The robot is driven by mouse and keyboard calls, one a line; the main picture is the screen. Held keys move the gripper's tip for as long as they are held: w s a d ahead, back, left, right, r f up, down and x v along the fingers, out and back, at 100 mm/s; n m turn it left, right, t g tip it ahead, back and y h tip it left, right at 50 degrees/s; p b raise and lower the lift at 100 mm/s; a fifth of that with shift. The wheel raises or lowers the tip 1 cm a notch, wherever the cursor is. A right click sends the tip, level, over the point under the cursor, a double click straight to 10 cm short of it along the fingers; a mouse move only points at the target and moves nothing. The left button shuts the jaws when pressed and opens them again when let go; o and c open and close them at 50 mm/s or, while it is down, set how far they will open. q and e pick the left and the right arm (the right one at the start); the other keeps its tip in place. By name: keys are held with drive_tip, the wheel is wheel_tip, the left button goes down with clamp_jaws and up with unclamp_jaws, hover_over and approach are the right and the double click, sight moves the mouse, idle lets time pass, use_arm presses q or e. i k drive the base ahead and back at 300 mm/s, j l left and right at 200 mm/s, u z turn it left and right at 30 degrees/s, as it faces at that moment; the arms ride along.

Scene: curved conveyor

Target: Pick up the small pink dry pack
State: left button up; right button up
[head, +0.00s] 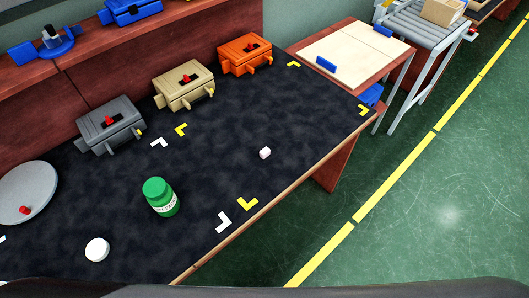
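A small pale pink block (265,153), which looks like the dry pack, lies on the dark mat right of the middle of the table. Nothing touches it. A green bottle (160,197) with a green cap stands to its left and nearer to me. A round white lid (97,249) lies flat at the lower left of the mat. Neither of my grippers shows in the head view.
Grey (112,126), tan (184,86) and orange (245,54) boxes line the back of the mat (235,115). A grey disc (27,193) lies at the left. Yellow and white corner marks lie on the mat. The table's front edge (270,205) is near the pink block.

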sight(266, 152)
drive_tip(key=l+u, duration=0.1)
drive_tip(key=u, duration=0.25)
drive_tip(key=i+l+u, duration=0.1)
drive_tip(key=u, duration=0.3)
drive_tip(key=l+u, duration=0.4)
drive_tip(key=l, duration=0.7)
drive_tip(key=l+u, duration=0.35)
drive_tip(key=l, duration=0.8)
drive_tip(key=k, duration=0.05)
